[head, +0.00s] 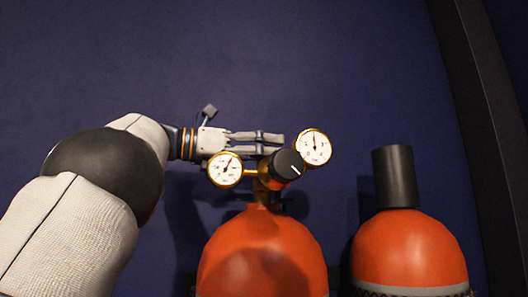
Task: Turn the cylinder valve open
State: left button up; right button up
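An orange cylinder (262,255) stands at the bottom centre of the head view. On its top is a brass valve fitting (262,186) with a round black knob (287,165) that bears a white line. One white gauge (225,169) sits left of the knob and another gauge (313,148) sits to its upper right. My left gripper (279,140) reaches in from the left, its fingers pointing right, just above and behind the knob in the picture. Whether it touches the fitting, and how far its fingers are apart, I cannot tell. My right gripper is out of view.
A second orange cylinder (408,250) with a black cap (395,177) stands to the right. A dark blue wall (300,60) fills the background, with a black vertical post (480,100) at the right. The space above the gauges looks clear.

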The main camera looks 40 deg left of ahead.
pick_arm(q)
jog(key=c, duration=1.2)
jog(key=n+t+y, duration=0.2)
jog(key=y, duration=0.2)
jog(key=shift+n, duration=0.4)
jog(key=shift+a+n+t+y, duration=0.1)
jog(key=shift+n+t+y, duration=0.2)
jog(key=shift+n+y, duration=0.95)
jog(key=shift+m+y, duration=0.25)
jog(key=o, duration=1.2)
notch_tip(320, 180, up, 10)
jog(key=shift+f, duration=0.1)
